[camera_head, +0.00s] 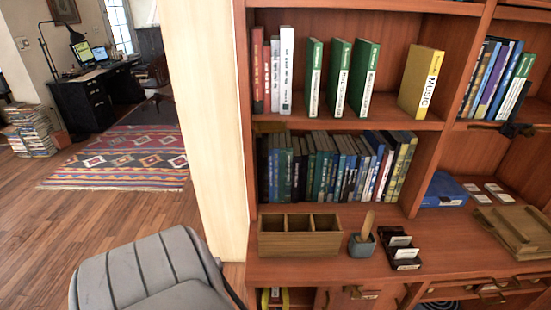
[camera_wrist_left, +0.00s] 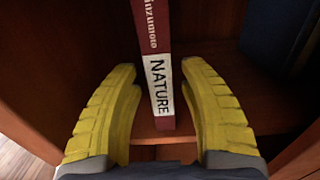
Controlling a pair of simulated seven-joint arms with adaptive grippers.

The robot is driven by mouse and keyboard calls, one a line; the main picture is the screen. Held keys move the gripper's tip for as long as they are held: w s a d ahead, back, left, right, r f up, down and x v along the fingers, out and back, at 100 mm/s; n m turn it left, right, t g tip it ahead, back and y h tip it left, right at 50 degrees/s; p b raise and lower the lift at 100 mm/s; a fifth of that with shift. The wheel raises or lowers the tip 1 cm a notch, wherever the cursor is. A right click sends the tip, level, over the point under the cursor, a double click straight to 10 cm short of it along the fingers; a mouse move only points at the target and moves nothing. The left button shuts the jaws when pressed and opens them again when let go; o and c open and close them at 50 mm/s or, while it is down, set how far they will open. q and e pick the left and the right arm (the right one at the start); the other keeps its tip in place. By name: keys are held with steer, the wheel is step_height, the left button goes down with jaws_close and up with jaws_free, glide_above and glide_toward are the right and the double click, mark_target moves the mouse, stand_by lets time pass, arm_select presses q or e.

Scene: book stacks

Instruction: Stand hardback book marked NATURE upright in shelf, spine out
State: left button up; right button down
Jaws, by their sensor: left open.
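The dark red NATURE book (camera_wrist_left: 150,25) stands in a wooden bay in the left wrist view. Its spine with a white label faces me, and its lower end is close to the shelf's front edge. My left gripper (camera_wrist_left: 158,66) is open, with one yellow finger on each side of the spine and a gap visible at both sides. In the head view, small yellow finger parts of my left gripper (camera_head: 276,298) seem to show in the low bay at the bottom edge. The book's top and far side are out of view. My right gripper is not in view.
A wooden wall (camera_wrist_left: 45,60) is close on the left of the bay, and a dark blue object (camera_wrist_left: 275,35) is at the right. Above the low bay, the counter carries a wooden box (camera_head: 299,240). A grey chair back (camera_head: 150,275) stands at the lower left.

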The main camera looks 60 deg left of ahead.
arm_select(q)
steer(key=s+d+f+m+t+h, duration=0.1)
steer(key=s+d+f+m+h, duration=0.2)
steer(key=d+f+m+h, duration=0.65)
steer(key=s+d+f+m+t+h, duration=0.1)
steer(key=s+d+f+m+h, duration=0.3)
steer(key=d+m, duration=1)
steer(key=s+f+m+g, duration=0.5)
steer(key=s+f+m, duration=0.1)
steer(key=s+m, duration=0.6)
steer(key=s+f+m+g+h, duration=0.1)
steer(key=s+f+m+g, duration=0.4)
steer(key=s+m, duration=0.8)
step_height(320, 180, down, 2)
steer(key=shift+s+d+m+g, duration=0.2)
steer(key=shift+m+g, duration=0.1)
steer(key=shift+m, duration=0.95)
